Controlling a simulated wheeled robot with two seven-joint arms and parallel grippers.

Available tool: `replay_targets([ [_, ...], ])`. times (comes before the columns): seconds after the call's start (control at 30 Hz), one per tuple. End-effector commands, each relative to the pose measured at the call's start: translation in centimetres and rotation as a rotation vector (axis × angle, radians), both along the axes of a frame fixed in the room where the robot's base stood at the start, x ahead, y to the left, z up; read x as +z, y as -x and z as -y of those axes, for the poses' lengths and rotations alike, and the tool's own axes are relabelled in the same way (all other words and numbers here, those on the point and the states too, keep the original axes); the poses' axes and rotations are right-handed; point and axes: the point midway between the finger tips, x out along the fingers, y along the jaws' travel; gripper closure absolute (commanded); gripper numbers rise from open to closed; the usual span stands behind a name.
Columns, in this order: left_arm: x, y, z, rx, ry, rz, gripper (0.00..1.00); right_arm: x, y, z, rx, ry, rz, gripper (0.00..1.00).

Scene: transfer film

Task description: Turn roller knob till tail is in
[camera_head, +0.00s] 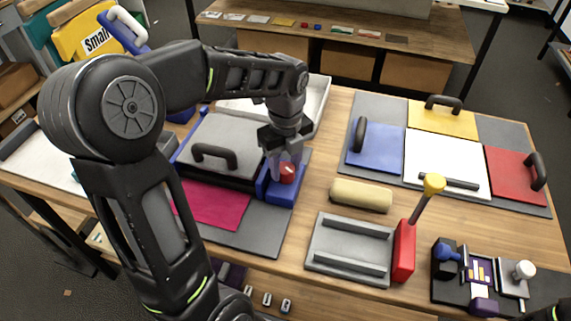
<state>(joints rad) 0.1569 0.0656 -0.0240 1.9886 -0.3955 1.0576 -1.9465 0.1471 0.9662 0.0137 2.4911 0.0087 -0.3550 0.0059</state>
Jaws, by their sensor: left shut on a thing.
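The roller machine has a blue frame and a grey lid (215,138) with a black handle. A magenta film sheet (215,205) lies flat at its front, its far edge at the machine and the rest over a grey mat. The red roller knob (288,172) sits on a blue block (283,192) at the machine's right side. My left gripper (284,170) points down and is shut on the knob, its fingers partly covering it. My left arm hides the left end of the film and part of the machine. My right gripper is not in view.
To the right are a beige roll (361,195), a grey tray (347,248) with a red block and yellow-topped lever (433,184), and a small black device (480,275). A pale tray (318,100) lies behind the machine.

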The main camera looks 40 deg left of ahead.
Motion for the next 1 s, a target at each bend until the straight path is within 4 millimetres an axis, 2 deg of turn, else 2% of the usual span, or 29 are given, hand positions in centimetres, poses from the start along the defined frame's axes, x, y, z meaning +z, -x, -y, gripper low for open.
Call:
replay_targets([
  [0.13,0.2,-0.2,0.0,0.001,-0.002,0.006,1.0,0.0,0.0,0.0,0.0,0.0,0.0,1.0],
  [0.17,0.2,-0.2,0.0,0.001,-0.002,0.006,0.58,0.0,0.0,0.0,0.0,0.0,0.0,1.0],
  [0.23,0.2,-0.1,0.0,0.001,-0.001,0.006,0.53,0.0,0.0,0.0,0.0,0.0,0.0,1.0],
  [0.5,0.1,-0.1,0.0,0.002,-0.001,0.003,0.52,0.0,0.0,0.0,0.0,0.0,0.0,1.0],
  [0.63,0.7,-0.1,0.0,0.002,0.0,0.004,0.52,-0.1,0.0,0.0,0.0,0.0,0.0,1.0],
  [0.77,2.3,-0.2,0.0,0.001,-0.001,0.007,0.52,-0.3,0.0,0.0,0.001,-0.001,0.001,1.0],
  [1.0,6.3,-0.2,0.0,0.001,-0.001,0.007,0.52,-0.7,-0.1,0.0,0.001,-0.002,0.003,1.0],
])
